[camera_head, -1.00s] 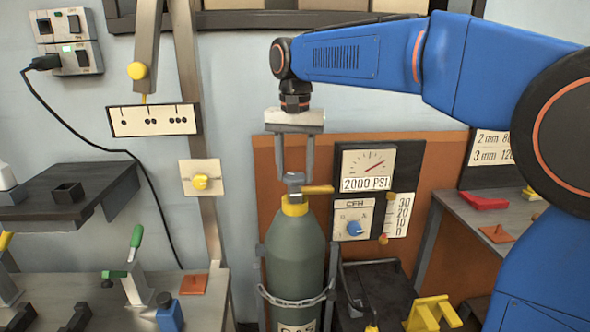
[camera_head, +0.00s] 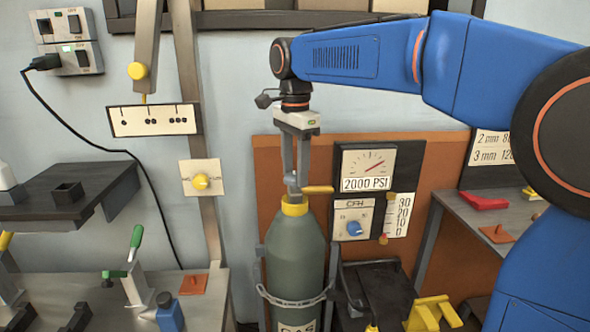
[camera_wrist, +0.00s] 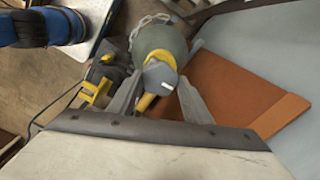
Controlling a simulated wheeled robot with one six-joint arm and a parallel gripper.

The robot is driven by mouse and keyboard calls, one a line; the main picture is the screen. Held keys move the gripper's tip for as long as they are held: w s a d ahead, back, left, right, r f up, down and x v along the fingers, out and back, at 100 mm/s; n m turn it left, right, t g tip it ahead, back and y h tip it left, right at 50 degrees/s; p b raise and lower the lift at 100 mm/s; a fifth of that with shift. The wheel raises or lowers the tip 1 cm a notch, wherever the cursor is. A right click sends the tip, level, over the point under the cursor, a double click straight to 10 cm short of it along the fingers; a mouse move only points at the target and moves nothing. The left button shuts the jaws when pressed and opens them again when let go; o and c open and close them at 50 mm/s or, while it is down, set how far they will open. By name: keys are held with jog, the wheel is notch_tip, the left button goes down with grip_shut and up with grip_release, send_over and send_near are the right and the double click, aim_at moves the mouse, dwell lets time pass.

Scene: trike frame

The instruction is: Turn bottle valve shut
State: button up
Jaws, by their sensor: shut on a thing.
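The grey-green gas bottle (camera_head: 296,248) stands upright in the head view, with a yellow collar (camera_head: 295,205) at its neck. The fingers partly hide the valve in the head view.
A gauge panel (camera_head: 367,167) marked 2000 PSI with a blue knob stands just right of the bottle. A bench with clamps is at left, and a yellow stand (camera_head: 432,312) at lower right.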

aim_at(295, 176)
jog(key=shift+m, duration=0.4)
jog(key=o, duration=1)
jog(key=shift+o, duration=0.2)
notch_tip(295, 176, up, 18)
jog(key=shift+f, duration=0.25)
jog(key=s+d+f+n+t, duration=0.3)
jog(key=s+d+f+n, duration=0.4)
jog(key=s+d+f, duration=0.7)
jog(key=s+d+f+n, duration=0.2)
jog(key=s+d+f, duration=0.1)
jog(key=f, duration=0.4)
jog(key=s+d+f+n+t, duration=0.1)
jog(key=s+d+f+n, duration=0.1)
jog(key=s+f, duration=0.4)
jog(key=s+d+f+n, duration=0.2)
jog(key=s+d+f, duration=0.1)
jog(key=f, duration=0.5)
jog(key=shift+s+d+f+n+t, duration=0.3)
jog(key=shift+s+d+f+t, duration=0.1)
jog(key=shift+s, duration=0.3)
